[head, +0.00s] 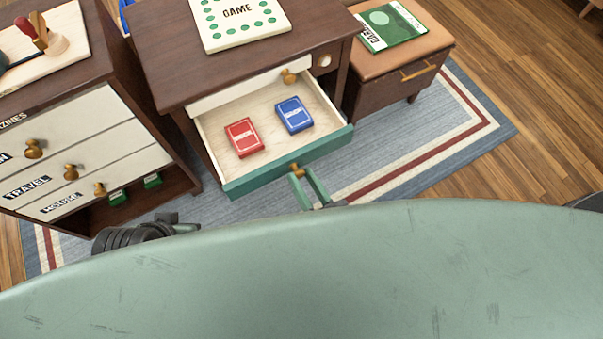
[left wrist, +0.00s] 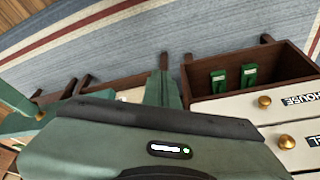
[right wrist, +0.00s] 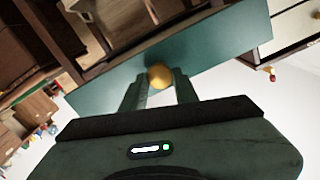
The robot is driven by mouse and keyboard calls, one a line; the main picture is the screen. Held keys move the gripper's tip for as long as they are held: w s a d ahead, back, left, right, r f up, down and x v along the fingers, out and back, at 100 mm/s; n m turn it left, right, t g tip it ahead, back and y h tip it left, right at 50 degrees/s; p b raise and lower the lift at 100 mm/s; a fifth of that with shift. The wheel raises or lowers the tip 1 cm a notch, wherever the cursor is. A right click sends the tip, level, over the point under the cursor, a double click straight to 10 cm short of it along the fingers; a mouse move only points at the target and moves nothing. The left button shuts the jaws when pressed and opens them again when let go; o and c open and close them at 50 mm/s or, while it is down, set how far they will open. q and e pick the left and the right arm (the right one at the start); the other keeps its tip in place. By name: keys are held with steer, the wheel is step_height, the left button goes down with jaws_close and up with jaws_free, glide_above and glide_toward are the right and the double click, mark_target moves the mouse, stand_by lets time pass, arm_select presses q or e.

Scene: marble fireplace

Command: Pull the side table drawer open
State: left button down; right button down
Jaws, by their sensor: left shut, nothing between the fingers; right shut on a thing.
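The dark wooden side table (head: 165,60) has its lower drawer (head: 329,126) pulled well out, with a teal front and pale inside. A red card box (head: 244,138) and a blue card box (head: 294,115) lie in it. My right gripper (head: 298,174) is shut on the drawer's round brass knob (right wrist: 160,76), one finger on each side, as the right wrist view shows. My left gripper (head: 188,227) is shut and empty, low in front of the left cabinet. It also shows in the left wrist view (left wrist: 163,72). My body hides the lower head view.
A magazine cabinet (head: 95,130) with labelled drawers stands at the left. A game board (head: 238,22) lies on the table. Open rug (head: 420,140) lies right of the drawer.

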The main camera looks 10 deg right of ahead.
steer(key=c, duration=1.1)
jaws_free()
steer(key=shift+s, duration=0.15)
arm_select(q)
steer(key=shift+s+a+r+g+p, duration=0.2)
steer(key=shift+s+r+g+p, duration=0.1)
steer(key=shift+s+p, duration=0.25)
arm_select(e)
steer(key=shift+v, duration=3.8)
